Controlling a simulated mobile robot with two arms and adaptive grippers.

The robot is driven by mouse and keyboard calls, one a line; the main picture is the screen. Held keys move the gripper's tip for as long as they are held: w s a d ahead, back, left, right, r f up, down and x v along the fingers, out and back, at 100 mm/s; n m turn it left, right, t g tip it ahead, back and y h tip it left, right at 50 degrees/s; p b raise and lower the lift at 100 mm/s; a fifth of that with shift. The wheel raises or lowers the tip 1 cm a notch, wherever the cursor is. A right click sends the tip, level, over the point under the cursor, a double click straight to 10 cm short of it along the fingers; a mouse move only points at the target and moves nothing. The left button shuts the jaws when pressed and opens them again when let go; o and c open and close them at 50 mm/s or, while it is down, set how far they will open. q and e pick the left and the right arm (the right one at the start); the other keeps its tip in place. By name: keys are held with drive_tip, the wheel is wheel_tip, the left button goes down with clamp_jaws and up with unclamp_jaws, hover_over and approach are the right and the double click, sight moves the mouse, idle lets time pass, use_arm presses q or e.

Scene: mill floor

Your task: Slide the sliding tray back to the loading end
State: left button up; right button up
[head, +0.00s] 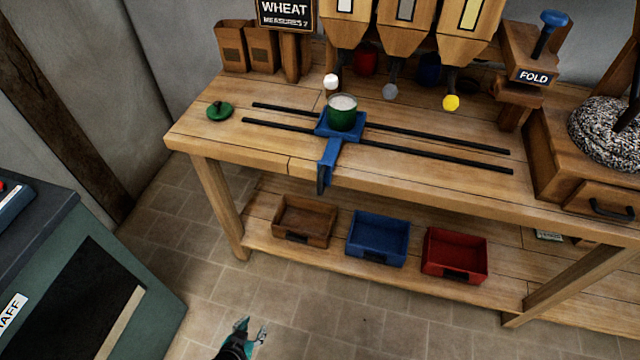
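The blue sliding tray (325,150) sits on two dark rails (440,152) on the wooden bench, left of the rails' middle. Its handle hangs over the front edge of the bench. A green cup (342,117) with pale contents stands upright on the tray, near the white-knobbed hopper (345,22). My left gripper (253,329) is low at the bottom edge of the view, in front of the bench and well below the tray. Its fingers are apart and nothing shows between them. My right gripper is not in view.
A green lid-like piece (220,111) lies left of the rails. Brown (303,220), blue (378,238) and red (455,255) bins stand on the lower shelf. A green cabinet (70,275) is at the left. The tiled floor before the bench is clear.

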use_arm(q)
drive_tip(key=w+d+r+t+h+b, duration=0.1)
drive_tip(key=w+d+r+t, duration=0.15)
drive_tip(key=w+r, duration=0.35)
drive_tip(key=w+d+r+t+h, duration=0.1)
drive_tip(key=w+d+r+t, duration=0.15)
drive_tip(key=r, duration=0.55)
drive_tip(key=m+t+h+b, duration=0.1)
drive_tip(key=m+t+h, duration=0.1)
drive_tip(key=t+h, duration=0.15)
approach(319, 183)
drive_tip(key=shift+g, duration=0.35)
drive_tip(key=x, duration=0.3)
drive_tip(key=p+x, duration=0.1)
drive_tip(key=x, duration=0.6)
drive_tip(key=shift+w+r, duration=0.3)
drive_tip(key=shift+w, duration=0.1)
drive_tip(key=shift+c, duration=0.2)
drive_tip(key=c, duration=0.7)
clamp_jaws()
